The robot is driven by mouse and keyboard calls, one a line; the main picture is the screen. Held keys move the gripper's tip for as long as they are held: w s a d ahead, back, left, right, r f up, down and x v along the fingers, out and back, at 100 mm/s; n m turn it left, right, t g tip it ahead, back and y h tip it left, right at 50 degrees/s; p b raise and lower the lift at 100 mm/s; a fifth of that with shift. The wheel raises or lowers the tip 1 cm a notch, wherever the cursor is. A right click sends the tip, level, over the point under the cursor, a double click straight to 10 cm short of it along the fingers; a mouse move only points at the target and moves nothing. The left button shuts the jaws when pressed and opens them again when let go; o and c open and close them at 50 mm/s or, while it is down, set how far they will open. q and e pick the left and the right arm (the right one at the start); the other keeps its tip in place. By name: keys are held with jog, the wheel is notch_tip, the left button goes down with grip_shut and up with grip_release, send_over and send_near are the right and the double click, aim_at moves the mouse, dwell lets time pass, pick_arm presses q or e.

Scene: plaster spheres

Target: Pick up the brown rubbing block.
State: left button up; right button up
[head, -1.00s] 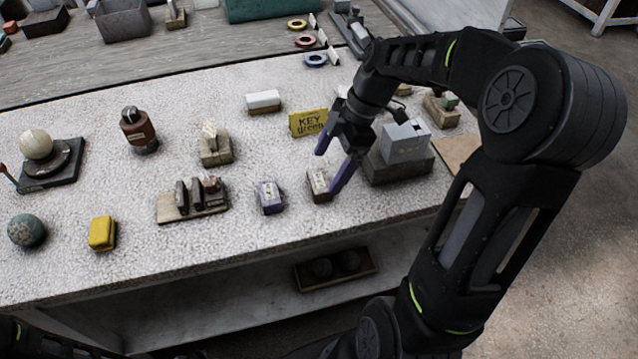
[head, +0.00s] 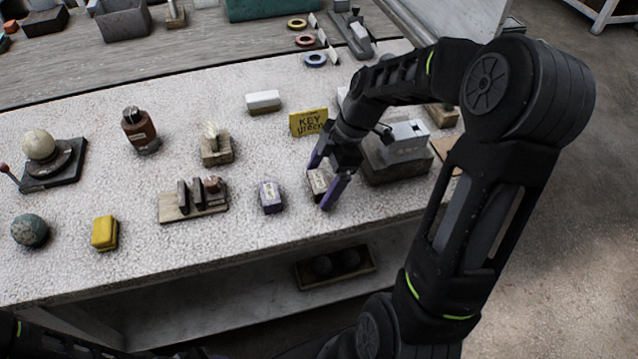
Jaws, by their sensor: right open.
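The brown rubbing block (head: 318,184), with a pale labelled top, lies on the speckled white worktop (head: 240,240) right of a purple block (head: 270,196). My right gripper (head: 323,181) is open, its two purple-tipped fingers pointing down on either side of the brown block. One finger partly covers the block's right side. I cannot tell whether the fingers touch it. My left gripper is out of view.
A grey box on a dark base (head: 395,155) stands close to the right of my right gripper. A yellow sign (head: 308,122) stands behind it. A wooden rack (head: 193,208) and a yellow block (head: 104,233) are to the left. The worktop's front strip is clear.

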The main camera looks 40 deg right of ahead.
jog(key=c, duration=1.7)
